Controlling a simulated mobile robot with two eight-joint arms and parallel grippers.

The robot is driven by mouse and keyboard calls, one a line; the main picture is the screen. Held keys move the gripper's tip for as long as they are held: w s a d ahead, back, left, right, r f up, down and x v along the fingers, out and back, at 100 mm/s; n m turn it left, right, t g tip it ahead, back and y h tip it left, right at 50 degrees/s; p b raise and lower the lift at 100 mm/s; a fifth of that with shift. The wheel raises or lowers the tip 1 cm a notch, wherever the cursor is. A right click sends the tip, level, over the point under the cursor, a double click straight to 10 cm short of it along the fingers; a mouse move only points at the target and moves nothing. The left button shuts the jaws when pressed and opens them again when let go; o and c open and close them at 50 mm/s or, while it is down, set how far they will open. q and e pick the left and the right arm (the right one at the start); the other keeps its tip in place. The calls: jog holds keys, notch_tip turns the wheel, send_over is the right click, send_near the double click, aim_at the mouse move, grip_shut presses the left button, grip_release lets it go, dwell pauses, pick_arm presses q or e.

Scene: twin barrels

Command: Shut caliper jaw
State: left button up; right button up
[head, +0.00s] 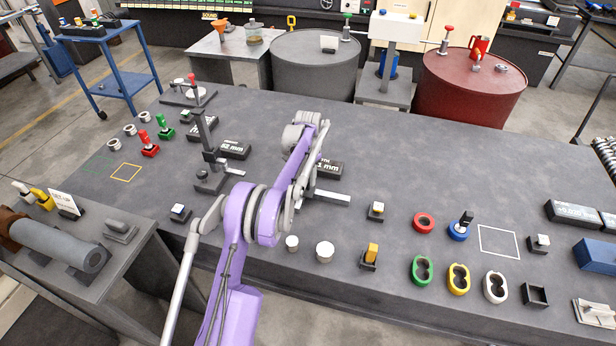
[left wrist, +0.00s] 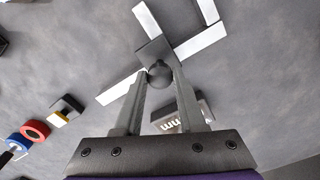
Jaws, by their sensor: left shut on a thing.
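The caliper shows in the left wrist view as a pale metal beam (left wrist: 202,41) with a dark slider (left wrist: 151,50) on it. The slider's pale jaw (left wrist: 149,19) stands apart from the fixed jaw (left wrist: 207,11) at the beam's end, with a clear gap between them. My left gripper (left wrist: 159,78) is shut on the slider's dark round knob (left wrist: 159,71). In the head view, part of the beam (head: 331,197) shows on the bench, and my left arm hides the rest. My right gripper is in neither view.
A black block marked in mm (head: 330,168) lies close beside the caliper. A white-topped button block (head: 376,211) stands to the right. A tall dark stand (head: 208,150) rises to the left. White cylinders (head: 324,252) sit near the bench's front edge.

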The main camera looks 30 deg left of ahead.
pick_arm(q)
grip_shut()
jog(key=a, duration=0.2)
jog(key=s+a, duration=0.1)
jog(key=a, duration=0.3)
jog(key=shift+s+a, duration=0.1)
jog(key=shift+s, duration=0.15)
jog(key=shift+r, duration=0.1)
jog(key=o, duration=1)
grip_release()
notch_tip(320, 180, up, 11)
jog(key=shift+f, duration=0.15)
